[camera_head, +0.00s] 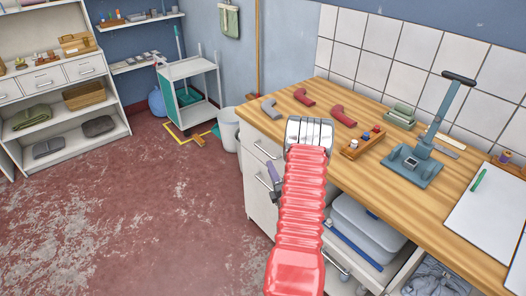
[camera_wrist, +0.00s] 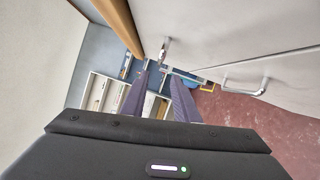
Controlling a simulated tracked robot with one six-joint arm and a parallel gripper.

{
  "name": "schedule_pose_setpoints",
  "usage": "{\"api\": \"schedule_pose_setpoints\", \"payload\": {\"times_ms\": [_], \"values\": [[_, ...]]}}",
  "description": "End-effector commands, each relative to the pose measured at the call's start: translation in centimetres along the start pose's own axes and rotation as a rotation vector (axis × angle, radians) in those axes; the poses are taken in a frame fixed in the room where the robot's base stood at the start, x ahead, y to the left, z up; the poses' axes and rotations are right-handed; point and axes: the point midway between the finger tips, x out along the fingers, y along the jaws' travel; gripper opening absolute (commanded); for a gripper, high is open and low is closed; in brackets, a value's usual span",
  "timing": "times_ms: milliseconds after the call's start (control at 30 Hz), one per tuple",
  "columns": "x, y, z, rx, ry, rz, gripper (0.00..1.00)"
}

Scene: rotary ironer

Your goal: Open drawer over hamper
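White drawer fronts stand under the left end of the wooden worktop. An upper bar handle (camera_head: 265,150) and a lower bar handle (camera_head: 264,182) show on them, and both fronts look shut. In the wrist view one metal handle (camera_wrist: 164,48) lies just beyond my fingertips and another handle (camera_wrist: 247,88) lies to the right. My gripper (camera_wrist: 161,72) has two dark purple fingers apart with nothing between them. In the head view part of it shows in front of the cabinet, and my red arm hides the rest. A container with grey cloth (camera_head: 432,280), possibly the hamper, shows at lower right.
The wooden worktop (camera_head: 440,192) carries red pipe pieces (camera_head: 342,115), a small wooden tray (camera_head: 361,146) and a blue-grey press (camera_head: 412,165). A grey box (camera_head: 368,228) stands below it. A trolley (camera_head: 190,85) stands behind. The red floor (camera_head: 130,210) at left is clear.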

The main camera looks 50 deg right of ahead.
Motion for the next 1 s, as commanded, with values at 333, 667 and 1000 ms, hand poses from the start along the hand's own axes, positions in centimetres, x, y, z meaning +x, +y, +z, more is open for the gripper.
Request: {"api": "schedule_pose_setpoints", "payload": {"times_ms": [333,667,1000], "values": [[5.1,0.0,0.0,0.000,0.001,0.001,0.28],[10.1,0.0,0.0,0.000,0.000,0.001,0.28],[12.4,0.0,0.0,0.001,0.000,-0.001,0.28]]}}
